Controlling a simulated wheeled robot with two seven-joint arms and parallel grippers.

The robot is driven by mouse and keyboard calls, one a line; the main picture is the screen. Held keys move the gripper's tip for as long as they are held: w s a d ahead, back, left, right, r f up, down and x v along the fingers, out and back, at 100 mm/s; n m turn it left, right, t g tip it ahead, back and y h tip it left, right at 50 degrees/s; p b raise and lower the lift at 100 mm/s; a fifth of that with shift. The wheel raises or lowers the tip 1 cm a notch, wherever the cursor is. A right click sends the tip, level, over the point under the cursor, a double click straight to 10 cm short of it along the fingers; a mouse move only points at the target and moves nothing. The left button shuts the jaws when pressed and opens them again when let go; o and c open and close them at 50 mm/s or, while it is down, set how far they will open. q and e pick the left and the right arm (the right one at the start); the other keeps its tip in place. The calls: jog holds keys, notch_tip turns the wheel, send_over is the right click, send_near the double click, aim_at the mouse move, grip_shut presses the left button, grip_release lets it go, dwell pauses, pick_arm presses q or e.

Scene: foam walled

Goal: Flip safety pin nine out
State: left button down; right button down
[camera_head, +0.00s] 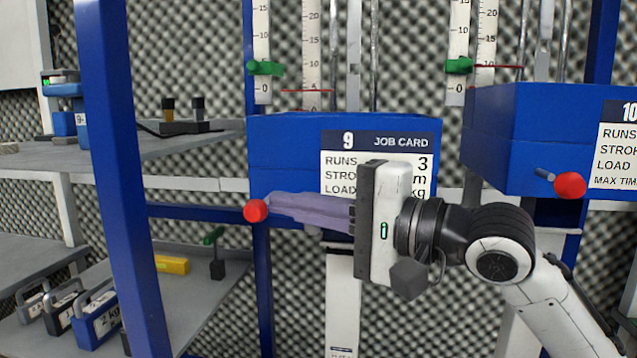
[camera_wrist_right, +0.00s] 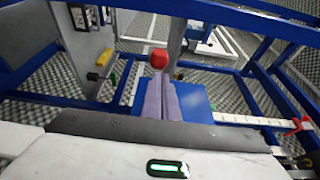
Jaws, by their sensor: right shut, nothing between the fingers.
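The box of station nine (camera_head: 285,150) is blue and carries a job card marked 9 (camera_head: 345,140). The red ball knob of safety pin nine (camera_head: 256,211) is at the box's lower left side; it also shows in the right wrist view (camera_wrist_right: 159,59). The pin's shaft is hidden. My right gripper (camera_head: 272,207) comes in from the right across the box front. Its purple-grey fingers (camera_wrist_right: 161,84) are shut and empty. Their tips are right beside the knob; I cannot tell whether they touch it. My left gripper is not in view.
Station ten's blue box (camera_head: 490,140) with its own red knob (camera_head: 570,185) stands at the right, near my right arm. A blue post (camera_head: 115,180) rises at the left. Shelves behind hold weights (camera_head: 98,320) and a yellow block (camera_head: 172,265).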

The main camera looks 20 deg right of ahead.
jog(key=shift+s+a, duration=0.1)
jog(key=shift+a, duration=0.1)
jog(key=shift+f, duration=0.1)
jog(key=b+v, duration=0.3)
jog(key=v, duration=0.7)
jog(key=shift+d, duration=0.25)
